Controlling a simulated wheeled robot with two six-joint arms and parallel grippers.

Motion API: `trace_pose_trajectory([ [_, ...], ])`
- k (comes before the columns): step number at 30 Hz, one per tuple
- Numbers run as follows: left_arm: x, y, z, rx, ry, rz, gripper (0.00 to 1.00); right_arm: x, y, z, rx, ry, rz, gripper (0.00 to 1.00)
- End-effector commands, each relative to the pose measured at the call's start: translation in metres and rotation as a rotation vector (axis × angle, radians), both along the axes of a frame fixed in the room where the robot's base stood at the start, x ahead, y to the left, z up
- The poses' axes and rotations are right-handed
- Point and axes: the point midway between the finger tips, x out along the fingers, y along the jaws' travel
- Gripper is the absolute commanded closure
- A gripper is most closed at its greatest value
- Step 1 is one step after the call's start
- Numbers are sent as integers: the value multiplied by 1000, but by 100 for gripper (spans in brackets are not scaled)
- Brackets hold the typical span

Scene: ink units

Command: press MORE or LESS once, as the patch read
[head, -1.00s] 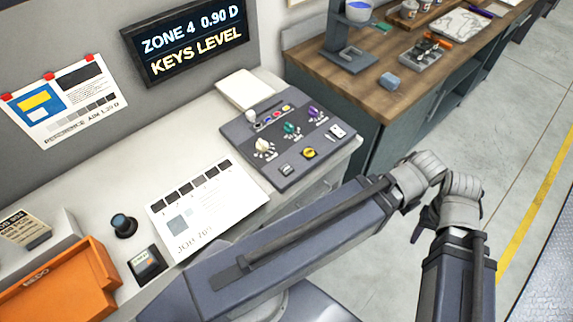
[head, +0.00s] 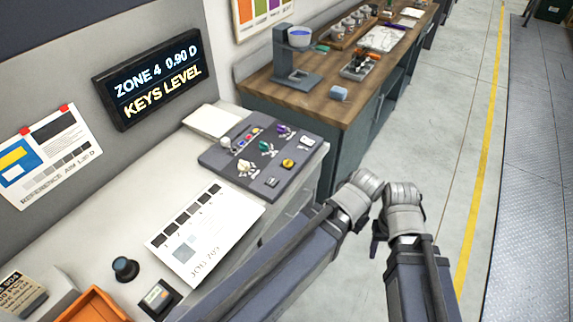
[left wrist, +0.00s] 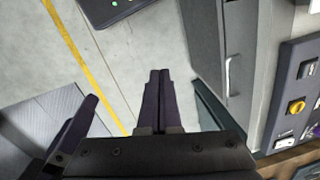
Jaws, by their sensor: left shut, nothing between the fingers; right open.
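The display (head: 150,80) on the wall reads "ZONE 4 0.90 D" and "KEYS LEVEL". The dark control panel (head: 240,174) on the pale counter carries coloured knobs, a yellow knob (head: 288,163) and small keys; their labels are too small to read. A printed sheet (head: 222,214) with dark patches lies before it. My left gripper (left wrist: 158,75) is shut and empty above the floor. My right gripper (head: 377,240) is open, mostly hidden by its wrist, away from the panel.
A dark round knob-like object (head: 125,268), a small handheld device (head: 157,297) and an orange tray (head: 92,306) sit at the lower left. A wooden bench (head: 262,84) with a stand and jars is beyond the panel. Open floor lies to the right.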

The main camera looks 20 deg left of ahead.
Motion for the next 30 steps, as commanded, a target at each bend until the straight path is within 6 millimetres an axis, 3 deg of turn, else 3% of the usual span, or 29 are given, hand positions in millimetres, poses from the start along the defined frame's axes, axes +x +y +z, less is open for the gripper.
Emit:
trace_pose_trajectory([
  [4, 22, 13, 1, 29, -44, 45, 100, 0, 0, 0, 0, 0, 0, 35],
  [7, 59, 41, 4, 84, -129, 126, 100, 0, 0, 1, 0, 0, 0, 35],
  [12, 133, 113, 20, 216, -322, 287, 100, 0, 0, 2, 0, 0, 0, 35],
  [18, 194, 194, 45, 349, -516, 416, 100, 0, 0, 2, 0, 0, 0, 35],
  [24, 222, 242, 63, 426, -624, 470, 100, 0, 0, 3, 0, 0, 0, 35],
  [30, 228, 254, 68, 446, -653, 483, 100, 0, 0, 3, 0, 0, 0, 35],
])
